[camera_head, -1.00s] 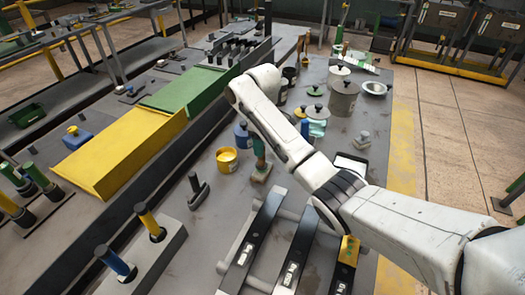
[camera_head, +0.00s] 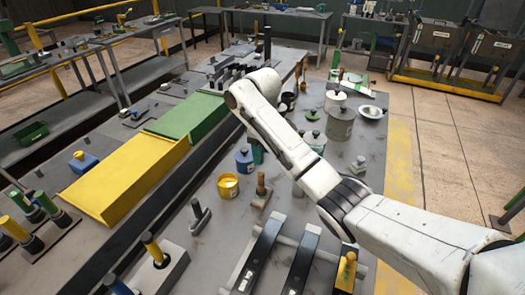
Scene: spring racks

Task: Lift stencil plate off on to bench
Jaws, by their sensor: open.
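The grey bench (camera_head: 222,222) runs from the foreground to the back of the head view. A pale plate with green on it (camera_head: 357,88) lies near its far end, but I cannot tell whether this is the stencil plate. No other plate is clearly recognisable as the stencil plate. My white arm crosses the bench from lower right to upper middle and hides part of its top. My gripper does not show in this view.
A yellow pot (camera_head: 228,186), a blue-grey can (camera_head: 244,160) and a grey lidded pot (camera_head: 340,122) stand around my arm. Dark bars (camera_head: 302,262) lie across rails in front. Yellow (camera_head: 125,180) and green (camera_head: 187,117) covers line the left. Bare bench shows between the tools.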

